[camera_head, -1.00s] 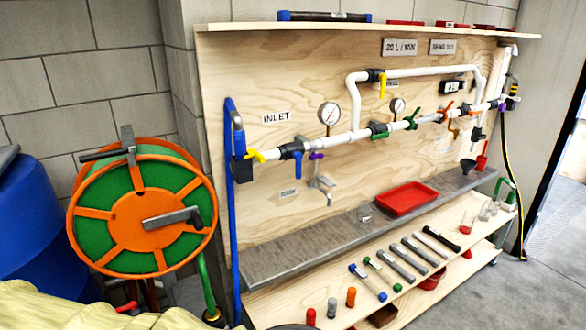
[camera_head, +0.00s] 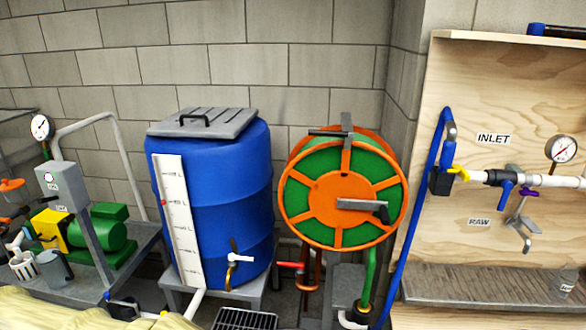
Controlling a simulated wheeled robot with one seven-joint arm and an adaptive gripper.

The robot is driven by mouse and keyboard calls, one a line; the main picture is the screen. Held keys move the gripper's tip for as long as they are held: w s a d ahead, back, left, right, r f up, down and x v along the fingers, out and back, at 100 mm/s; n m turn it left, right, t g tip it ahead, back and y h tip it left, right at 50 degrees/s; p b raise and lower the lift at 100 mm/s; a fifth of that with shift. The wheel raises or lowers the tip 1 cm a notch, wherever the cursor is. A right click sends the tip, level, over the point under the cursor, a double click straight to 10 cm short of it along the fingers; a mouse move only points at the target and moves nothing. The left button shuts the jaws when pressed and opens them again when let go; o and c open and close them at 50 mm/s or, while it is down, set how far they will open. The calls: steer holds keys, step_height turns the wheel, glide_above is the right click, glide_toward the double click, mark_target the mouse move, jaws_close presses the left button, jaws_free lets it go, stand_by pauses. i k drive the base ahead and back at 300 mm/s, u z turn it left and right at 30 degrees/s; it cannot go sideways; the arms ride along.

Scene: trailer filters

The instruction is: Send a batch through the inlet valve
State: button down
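The INLET label (camera_head: 493,139) is on the plywood panel (camera_head: 545,95) at the right. Below it, a yellow-handled valve (camera_head: 459,173) sits at the left end of the white pipe (camera_head: 480,177). A blue-handled valve (camera_head: 505,190) is just right of it, its handle pointing down. I cannot tell which one is the inlet valve. A blue hose (camera_head: 408,240) runs down from the pipe end. A pressure gauge (camera_head: 561,149) stands above the pipe. A RAW label (camera_head: 480,222) is beside a small tap (camera_head: 523,238). My gripper is not in view.
A blue barrel (camera_head: 225,200) with a level scale (camera_head: 177,215) stands left of an orange and green hose reel (camera_head: 342,195). A green motor pump (camera_head: 100,240) and a control box (camera_head: 62,190) are at the left. Pale yellow material (camera_head: 60,310) crosses the lower left edge.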

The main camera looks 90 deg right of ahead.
mark_target(507, 185)
steer(key=u, duration=0.15)
steer(key=i, duration=0.7)
steer(key=z, duration=4.5)
steer(key=i, duration=0.5)
steer(key=z, duration=0.35)
steer(key=k, duration=0.4)
steer(key=z, duration=1.75)
steer(key=i, duration=1.15)
steer(key=u, duration=0.05)
